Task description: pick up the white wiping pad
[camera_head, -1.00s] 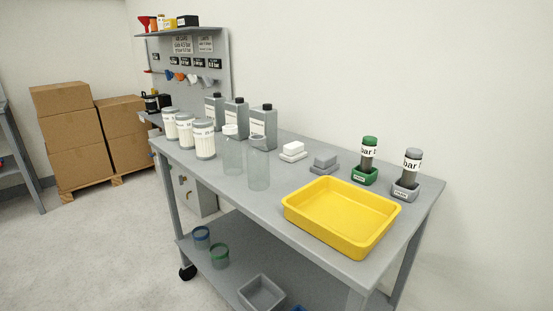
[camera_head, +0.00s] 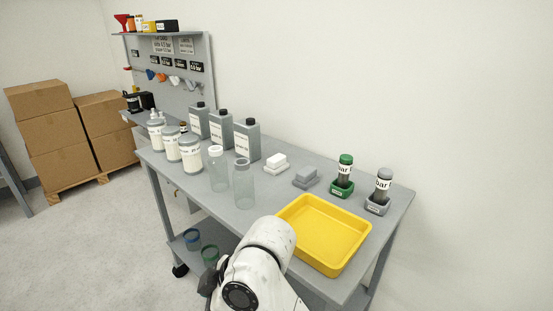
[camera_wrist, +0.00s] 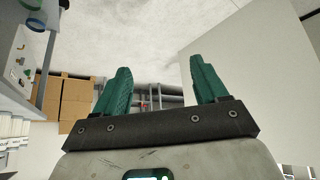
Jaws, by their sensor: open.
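The white wiping pad (camera_head: 276,161) rests on a light grey base on the grey table, between the grey bottles and a grey pad (camera_head: 306,176) on its own base. My arm has come into the head view at the bottom, in front of the table. My gripper is outside the head view. In the wrist view my gripper (camera_wrist: 160,85) has its two green fingers spread wide with nothing between them. The wrist view does not show the pad.
A yellow tray (camera_head: 281,223) stands at the front right of the table (camera_head: 207,199), near my arm. Two clear bottles (camera_head: 243,185), white jars (camera_head: 190,155) and grey bottles (camera_head: 247,141) stand left of the pad. Green (camera_head: 342,187) and grey (camera_head: 377,205) holders with cylinders stand to the right.

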